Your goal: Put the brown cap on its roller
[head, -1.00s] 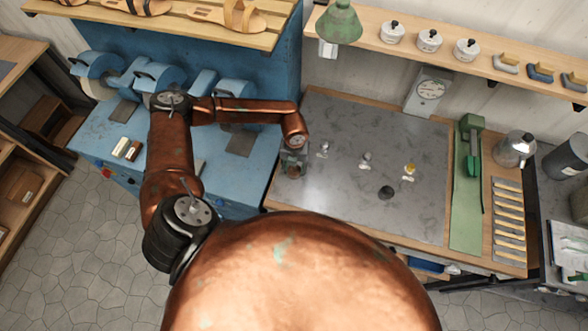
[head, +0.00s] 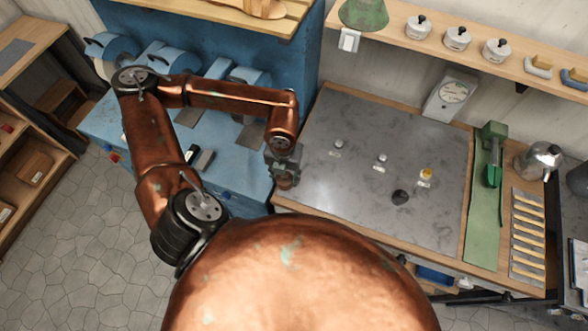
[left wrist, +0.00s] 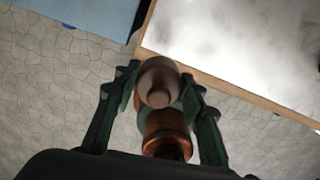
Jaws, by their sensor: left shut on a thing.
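My left gripper (head: 285,178) is shut on a small brown rounded thing that looks like the brown cap (head: 285,184). It is held at the front left corner of the grey-topped bench. In the left wrist view the brown cap (left wrist: 158,84) sits between the two green fingers (left wrist: 160,98), with a small round knob facing the camera. Small upright pieces stand apart on the bench: two silver ones (head: 339,145) (head: 382,158) and a yellow-topped one (head: 427,174), each with a pale label. I cannot tell which is the brown cap's roller. My right gripper is not in view.
A dark round piece (head: 400,197) sits near the bench front. A green press (head: 492,165) and a rack of strips (head: 526,235) stand to the right, a dial scale (head: 447,98) at the back. Blue machines (head: 165,58) stand left. The grey bench top (head: 335,200) is mostly clear.

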